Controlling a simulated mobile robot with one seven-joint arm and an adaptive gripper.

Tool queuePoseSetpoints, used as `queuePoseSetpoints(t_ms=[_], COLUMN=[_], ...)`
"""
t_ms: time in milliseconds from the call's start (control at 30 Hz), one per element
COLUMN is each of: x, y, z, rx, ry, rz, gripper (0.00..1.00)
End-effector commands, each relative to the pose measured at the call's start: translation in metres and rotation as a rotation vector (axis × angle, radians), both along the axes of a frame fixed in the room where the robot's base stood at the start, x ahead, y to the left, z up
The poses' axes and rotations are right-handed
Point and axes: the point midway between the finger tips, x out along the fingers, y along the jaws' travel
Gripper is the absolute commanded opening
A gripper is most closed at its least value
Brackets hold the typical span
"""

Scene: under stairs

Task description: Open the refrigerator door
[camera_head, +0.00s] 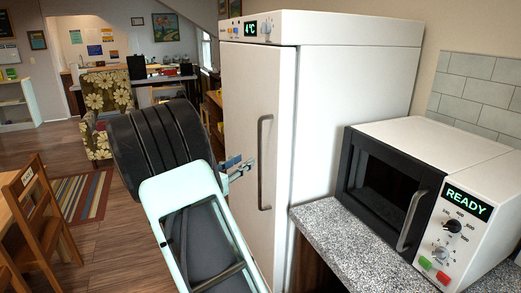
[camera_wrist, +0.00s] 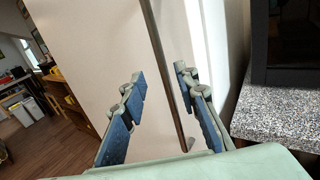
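The refrigerator (camera_head: 350,115) is a tall white unit with a display reading 4°C, and its door (camera_head: 245,90) looks closed. A long vertical metal handle (camera_head: 262,165) runs along the right side of the door. My gripper (camera_head: 240,168) is in front of the door, just left of the handle in the head view; my arm hides part of the door's lower left. In the wrist view the two blue-padded fingers of my gripper (camera_wrist: 158,82) are spread apart. The handle (camera_wrist: 165,75) shows between them, nearer the right finger. I cannot tell whether it touches a finger.
A granite counter (camera_head: 325,225) with a microwave (camera_head: 445,150) reading READY stands right of the refrigerator. A wooden chair (camera_head: 35,215) and striped rug (camera_head: 80,195) are at the left. A floral armchair (camera_head: 105,95) is farther back. Wooden floor (camera_head: 115,240) is clear between.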

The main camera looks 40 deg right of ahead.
Motion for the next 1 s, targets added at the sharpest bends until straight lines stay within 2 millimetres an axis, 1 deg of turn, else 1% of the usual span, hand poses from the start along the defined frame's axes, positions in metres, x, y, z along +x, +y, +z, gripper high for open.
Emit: queuePoseSetpoints(t_ms=[167, 400, 533, 700, 1000], x=[0.007, 0.024, 0.031, 0.035, 0.036], y=[-0.025, -0.068, -0.085, -0.096, -0.098], z=[0.001, 0.001, 0.001, 0.001, 0.000], rx=[0.000, 0.001, 0.002, 0.002, 0.003], ry=[-0.001, -0.004, -0.003, -0.003, -0.004], rz=[-0.005, -0.004, -0.003, -0.002, -0.001], gripper=[0.28, 0.28, 0.28, 0.28, 0.28])
